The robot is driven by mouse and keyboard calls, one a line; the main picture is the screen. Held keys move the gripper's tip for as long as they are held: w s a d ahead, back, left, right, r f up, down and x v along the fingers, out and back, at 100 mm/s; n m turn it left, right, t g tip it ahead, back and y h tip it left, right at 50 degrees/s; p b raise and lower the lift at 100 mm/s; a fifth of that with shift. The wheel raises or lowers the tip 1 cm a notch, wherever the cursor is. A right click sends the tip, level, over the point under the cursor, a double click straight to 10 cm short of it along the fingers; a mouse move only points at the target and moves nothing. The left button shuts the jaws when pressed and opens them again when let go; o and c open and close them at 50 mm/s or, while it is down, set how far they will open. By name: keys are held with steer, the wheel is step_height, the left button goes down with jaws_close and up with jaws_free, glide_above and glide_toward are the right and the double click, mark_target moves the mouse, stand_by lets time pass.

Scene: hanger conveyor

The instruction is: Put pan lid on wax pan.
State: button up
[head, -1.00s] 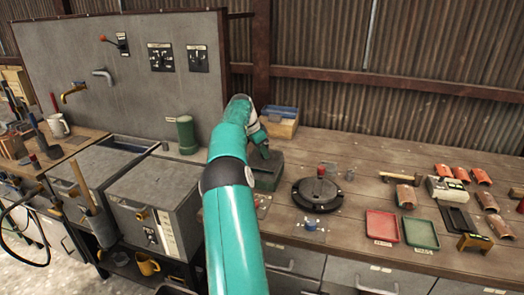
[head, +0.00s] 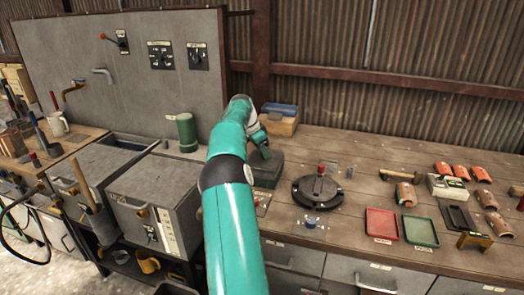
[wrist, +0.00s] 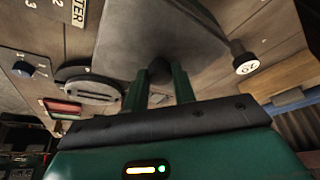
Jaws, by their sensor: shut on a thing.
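My gripper (wrist: 160,88) is shut on the dark round knob (wrist: 160,68) of the grey pan lid (wrist: 150,35). The lid's flat face fills the upper middle of the wrist view. In the head view my gripper (head: 264,153) is at the top of a dark grey-green box-like body (head: 266,176) on the bench. I cannot tell there which part is the lid and which is the wax pan, or whether they touch. My arm hides the left side of that body.
A round black fixture with a red knob (head: 318,190) stands to the right. Red (head: 381,223) and green (head: 419,231) trays lie farther right. A blue-topped wooden box (head: 281,121) is behind, and a green cylinder (head: 187,132) is left of my arm.

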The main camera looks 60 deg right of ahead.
steer(key=shift+f, duration=0.3)
steer(key=o, duration=0.7)
steer(key=o, duration=0.5)
steer(key=shift+o, duration=0.2)
steer(key=v, duration=1.4)
steer(key=shift+s+d, duration=0.1)
